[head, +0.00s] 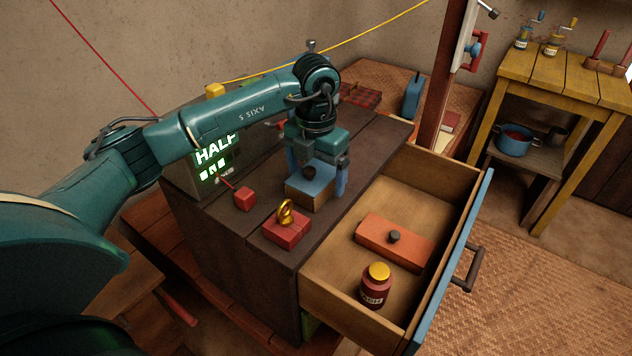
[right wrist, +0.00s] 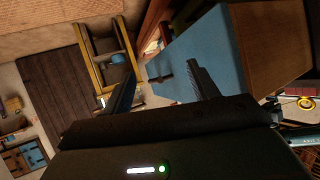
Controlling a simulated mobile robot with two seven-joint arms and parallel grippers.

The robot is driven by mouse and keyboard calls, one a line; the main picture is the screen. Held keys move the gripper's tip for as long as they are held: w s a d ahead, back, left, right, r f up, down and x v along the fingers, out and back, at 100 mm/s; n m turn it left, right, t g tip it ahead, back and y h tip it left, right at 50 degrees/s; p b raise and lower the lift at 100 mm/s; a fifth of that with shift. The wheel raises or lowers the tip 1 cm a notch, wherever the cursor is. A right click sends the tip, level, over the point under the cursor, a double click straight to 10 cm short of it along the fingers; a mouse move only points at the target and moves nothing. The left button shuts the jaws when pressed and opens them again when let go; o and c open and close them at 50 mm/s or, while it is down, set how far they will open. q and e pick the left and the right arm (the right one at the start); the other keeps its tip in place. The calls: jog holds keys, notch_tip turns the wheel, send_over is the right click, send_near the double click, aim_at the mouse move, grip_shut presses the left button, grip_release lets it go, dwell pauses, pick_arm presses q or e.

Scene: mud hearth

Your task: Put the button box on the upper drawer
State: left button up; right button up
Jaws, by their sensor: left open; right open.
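A small wooden box with a blue top and a dark knob (head: 309,196) sits on the dark cabinet top (head: 375,140) in the head view. My left gripper (head: 316,182) is open and points down over this box, with its fingers on either side. I cannot tell whether they touch it. The upper drawer (head: 410,174) is pulled out, with a blue front. Inside lie an orange block with a dark knob (head: 375,243) and a dark red jar with a yellow lid (head: 375,288). My right gripper (right wrist: 160,88) is open and empty by the blue drawer front (right wrist: 205,50) in the right wrist view.
A red box with a gold ring (head: 287,228) and a red cube (head: 245,198) stand near the left gripper. A lit display reading HALF (head: 214,160) stands at the cabinet's left. A yellow table (head: 560,78) is at right. The drawer has bare floor at the back.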

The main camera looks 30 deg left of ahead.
pick_arm(q)
jog(key=shift+f, duration=0.35)
jog(key=shift+c, duration=0.2)
jog(key=shift+r, duration=0.1)
jog(key=c, duration=1.3)
